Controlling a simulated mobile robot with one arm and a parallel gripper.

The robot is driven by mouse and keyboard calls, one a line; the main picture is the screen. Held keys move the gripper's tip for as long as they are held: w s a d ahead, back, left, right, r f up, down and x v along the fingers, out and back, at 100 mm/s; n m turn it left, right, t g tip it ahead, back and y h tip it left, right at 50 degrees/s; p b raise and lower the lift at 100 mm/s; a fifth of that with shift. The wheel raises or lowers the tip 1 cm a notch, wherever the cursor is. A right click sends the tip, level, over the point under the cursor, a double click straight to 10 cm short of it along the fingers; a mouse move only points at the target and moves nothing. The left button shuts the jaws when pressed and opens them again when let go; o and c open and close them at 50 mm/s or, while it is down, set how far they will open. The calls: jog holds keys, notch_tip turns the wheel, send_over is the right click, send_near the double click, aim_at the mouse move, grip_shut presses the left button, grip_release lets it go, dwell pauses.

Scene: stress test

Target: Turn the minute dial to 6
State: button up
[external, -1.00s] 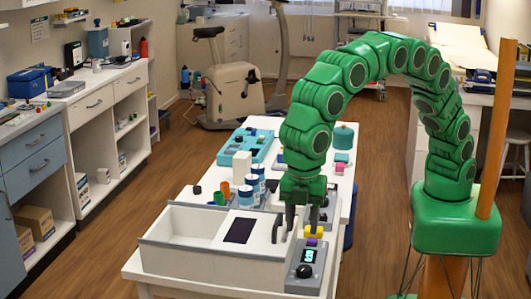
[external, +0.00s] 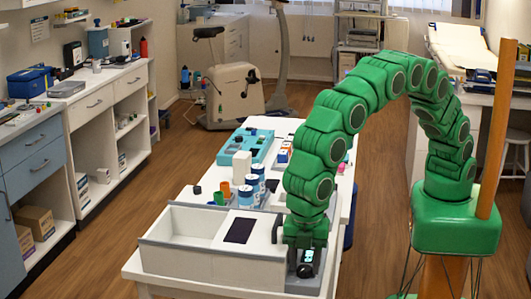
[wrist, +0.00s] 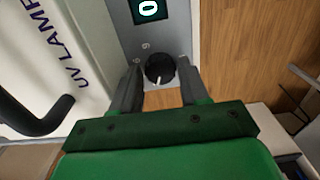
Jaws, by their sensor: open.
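The black minute dial (wrist: 160,68) sits on a grey panel (wrist: 125,27) in the wrist view, its white mark toward the bottom of the picture. Small characters are printed beside it. A small display (wrist: 149,9) above it reads 0. My gripper (wrist: 159,67) is open, with one finger on each side of the dial; I cannot tell whether they touch it. In the external view, my gripper (external: 305,264) is down at the panel's front end, just below the lit display (external: 308,255), and partly hides the dial (external: 305,271).
The white UV lamp box (external: 185,262) stands left of the panel, with a dark handle (wrist: 38,115) near my gripper. Cups and cans (external: 248,193) and a teal tray (external: 244,148) lie farther back on the table. Wooden floor lies to the right.

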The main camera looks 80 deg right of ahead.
jog(key=shift+f, duration=0.25)
jog(key=shift+c, duration=0.3)
jog(key=c, duration=0.7)
